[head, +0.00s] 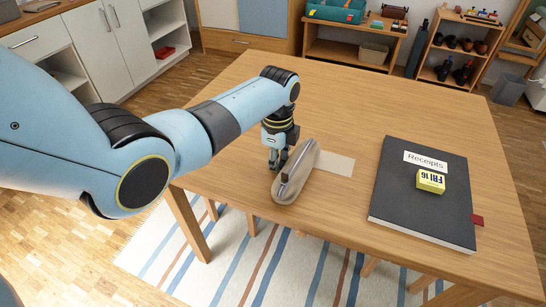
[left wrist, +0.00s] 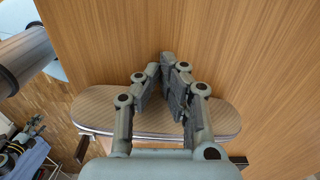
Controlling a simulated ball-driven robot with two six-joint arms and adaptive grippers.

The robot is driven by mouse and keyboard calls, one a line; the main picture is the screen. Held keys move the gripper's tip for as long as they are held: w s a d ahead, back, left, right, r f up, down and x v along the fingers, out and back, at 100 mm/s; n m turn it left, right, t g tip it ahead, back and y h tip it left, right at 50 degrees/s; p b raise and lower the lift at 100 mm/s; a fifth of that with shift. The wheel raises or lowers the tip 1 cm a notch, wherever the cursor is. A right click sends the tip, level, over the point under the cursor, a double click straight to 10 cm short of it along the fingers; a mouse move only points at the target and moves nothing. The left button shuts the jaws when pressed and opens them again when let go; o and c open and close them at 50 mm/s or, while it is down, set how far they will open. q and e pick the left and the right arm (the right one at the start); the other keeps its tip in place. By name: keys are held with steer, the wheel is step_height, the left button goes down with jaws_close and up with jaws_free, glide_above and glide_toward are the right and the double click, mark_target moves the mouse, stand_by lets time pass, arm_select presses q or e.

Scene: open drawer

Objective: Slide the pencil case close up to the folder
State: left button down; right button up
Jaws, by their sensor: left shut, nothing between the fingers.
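The pencil case (head: 304,164) is a long, rounded, grey-beige case lying on the table in the head view, well left of the folder. It also shows in the left wrist view (left wrist: 98,110), partly hidden behind my fingers. The folder (head: 396,190) is a flat dark one with a white "Receipts" label. My left gripper (head: 273,166) is shut and empty, pointing down at the left long side of the pencil case. It also shows in the left wrist view (left wrist: 168,62). Whether it touches the case I cannot tell.
A yellow "FRI 16" block (head: 430,181) sits on the folder. A pale flat strip (head: 336,164) lies right of the pencil case, between it and the folder. The table (head: 350,100) is bare behind them. Its front edge is close below the case.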

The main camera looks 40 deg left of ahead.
mark_target(324, 185)
arm_select(q)
steer(key=d, duration=0.2)
steer(key=w+d, duration=0.1)
steer(key=d, duration=0.3)
steer(key=shift+w+d, duration=0.15)
steer(key=shift+w, duration=0.1)
steer(key=d, duration=0.2)
steer(key=w+d, duration=0.1)
steer(key=d, duration=0.2)
steer(key=shift+w+d+f, duration=0.1)
steer(key=shift+w+d, duration=0.1)
steer(key=shift+d, duration=0.1)
steer(key=shift+w+d, duration=0.15)
steer(key=shift+d, duration=0.35)
arm_select(e)
steer(key=shift+a, duration=0.7)
arm_select(q)
steer(key=shift+a, duration=0.1)
arm_select(e)
steer(key=shift+r, duration=0.1)
